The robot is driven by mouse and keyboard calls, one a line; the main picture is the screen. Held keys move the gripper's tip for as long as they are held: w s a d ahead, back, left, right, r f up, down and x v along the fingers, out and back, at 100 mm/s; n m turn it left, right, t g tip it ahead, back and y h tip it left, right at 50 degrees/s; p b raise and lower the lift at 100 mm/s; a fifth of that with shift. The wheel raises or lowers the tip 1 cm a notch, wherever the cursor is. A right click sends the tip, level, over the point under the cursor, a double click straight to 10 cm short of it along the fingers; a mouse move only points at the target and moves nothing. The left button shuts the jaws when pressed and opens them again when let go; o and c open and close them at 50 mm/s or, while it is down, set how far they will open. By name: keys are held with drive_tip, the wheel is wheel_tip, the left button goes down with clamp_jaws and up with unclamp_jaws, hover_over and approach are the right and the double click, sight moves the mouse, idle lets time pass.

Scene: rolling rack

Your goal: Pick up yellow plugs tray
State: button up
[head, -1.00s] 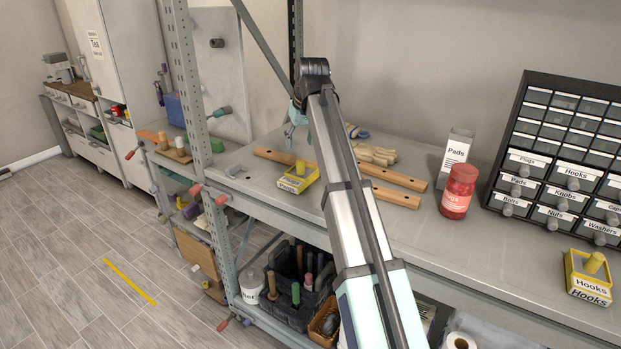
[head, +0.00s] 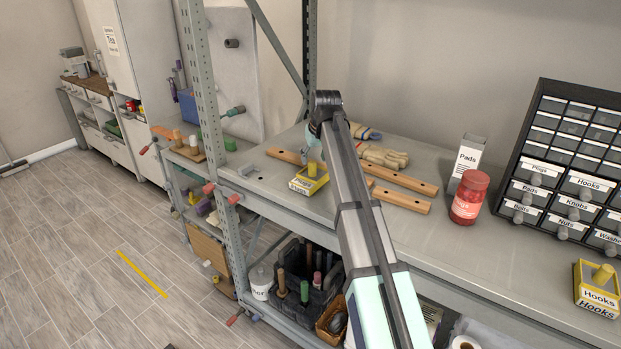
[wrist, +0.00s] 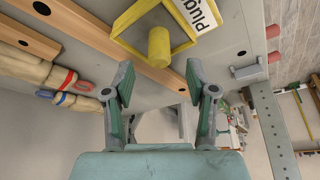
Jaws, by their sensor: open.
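The yellow plugs tray (head: 308,188) sits on the grey workbench, with a white label and an upright yellow handle. In the wrist view the tray (wrist: 120,30) is at the top centre, its label reading "Plugs", partly cut off by the frame edge. Its yellow round handle (wrist: 158,45) lies just beyond the fingertips, roughly midway between them. My gripper (wrist: 158,80) is open and empty. In the head view my gripper (head: 313,138) is small and partly hidden by my arm, just above the tray.
Wooden bars (head: 402,201) and gloves (head: 384,156) lie beside the tray. A red jar (head: 468,198), a Pads box (head: 465,160) and a drawer cabinet (head: 560,165) stand to the right. A yellow Hooks tray (head: 597,290) is at far right. A rack post (head: 200,90) rises at left.

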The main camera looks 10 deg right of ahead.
sight(313, 163)
drive_tip(key=shift+p+x, duration=1.1)
drive_tip(key=shift+x, duration=1.6)
drive_tip(key=shift+w, duration=0.1)
clamp_jaws()
